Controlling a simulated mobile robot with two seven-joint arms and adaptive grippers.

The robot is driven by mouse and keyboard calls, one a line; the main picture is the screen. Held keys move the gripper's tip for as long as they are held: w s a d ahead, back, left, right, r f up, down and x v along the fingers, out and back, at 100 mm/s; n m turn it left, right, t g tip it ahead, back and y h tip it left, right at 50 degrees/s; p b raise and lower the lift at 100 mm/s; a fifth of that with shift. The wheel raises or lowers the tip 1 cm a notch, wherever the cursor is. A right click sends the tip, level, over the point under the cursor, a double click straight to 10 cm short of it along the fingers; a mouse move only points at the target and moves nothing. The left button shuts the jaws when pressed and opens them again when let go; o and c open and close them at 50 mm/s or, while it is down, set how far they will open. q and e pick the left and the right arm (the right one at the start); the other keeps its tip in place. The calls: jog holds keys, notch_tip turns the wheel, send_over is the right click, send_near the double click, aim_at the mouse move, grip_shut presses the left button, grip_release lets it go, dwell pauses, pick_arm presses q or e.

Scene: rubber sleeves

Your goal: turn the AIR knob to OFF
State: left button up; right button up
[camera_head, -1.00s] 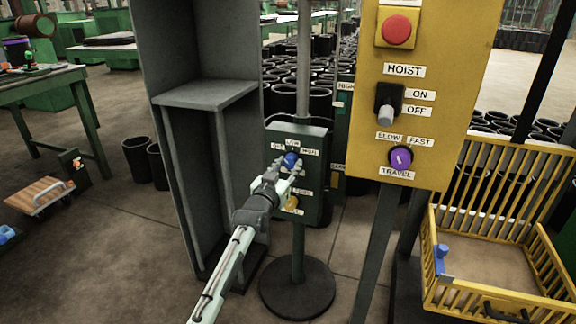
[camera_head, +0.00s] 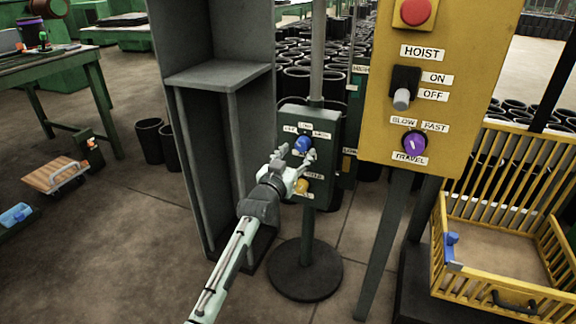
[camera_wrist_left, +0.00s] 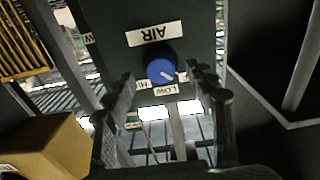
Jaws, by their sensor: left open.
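The blue AIR knob (camera_head: 303,144) is on the front of a dark green control box (camera_head: 325,130) on a pole. In the left wrist view the knob (camera_wrist_left: 162,70) appears beside an upside-down AIR label (camera_wrist_left: 150,35), with LOW (camera_wrist_left: 165,90) and a partly hidden HIGH label. Its white pointer slants to the lower right there, toward the side of LOW away from HIGH. The OFF label is mostly hidden by a finger. My left gripper (camera_head: 297,154) is open just in front of the knob, its fingers to either side. Contact cannot be told. My right gripper is out of view.
A yellow knob (camera_head: 301,186) sits lower on the same box. A yellow HOIST panel (camera_head: 440,60) stands to the right and a grey cabinet (camera_head: 219,76) to the left. A yellow crate (camera_head: 480,285) stands at lower right.

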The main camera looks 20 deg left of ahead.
pick_arm(q)
jog(key=s, duration=0.9)
jog(key=shift+s+a, duration=0.15)
jog(key=s+f+m+g+p, duration=0.1)
jog(key=s+f+g+p, duration=0.1)
jog(key=s+f+g, duration=0.8)
jog(key=s+a+f+g+y, duration=0.1)
jog(key=s+a+f+g, duration=0.1)
jog(key=s+f, duration=0.6)
jog(key=s+a+f+g+y+p, duration=0.1)
jog(key=s+f, duration=0.7)
jog(key=s, duration=0.8)
jog(key=shift+a+g, duration=0.4)
jog(key=shift+g, duration=0.5)
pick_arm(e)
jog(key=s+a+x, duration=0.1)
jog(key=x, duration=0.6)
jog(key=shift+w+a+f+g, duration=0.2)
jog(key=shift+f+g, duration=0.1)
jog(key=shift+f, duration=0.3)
